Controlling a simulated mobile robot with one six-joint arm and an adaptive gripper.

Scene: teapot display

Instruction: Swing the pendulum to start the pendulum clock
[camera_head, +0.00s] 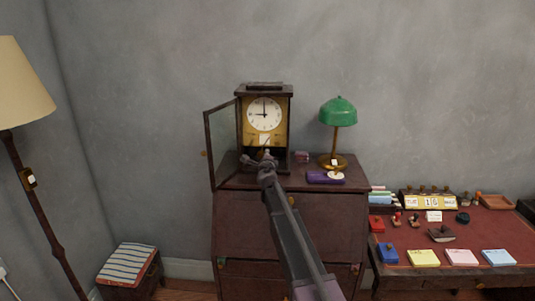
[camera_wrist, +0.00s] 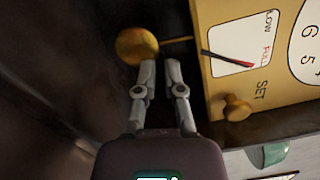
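The pendulum clock (camera_head: 283,110) stands on a dark wooden bureau, its glass door (camera_head: 224,135) swung open to the left. Its white dial reads about nine o'clock. In the wrist view, the round brass pendulum bob (camera_wrist: 135,45) and its thin rod (camera_wrist: 178,39) show beside the brass clock face. My gripper (camera_wrist: 160,63) is inside the case opening, its two fingers slightly apart with a narrow gap. The left fingertip is right at the bob's edge; I cannot tell if it touches. In the head view my gripper (camera_head: 261,159) covers the lower clock front and hides the bob.
A brass SET knob (camera_wrist: 237,107) sits close to the right finger. A desk with stamps and note pads (camera_head: 423,258) is at right.

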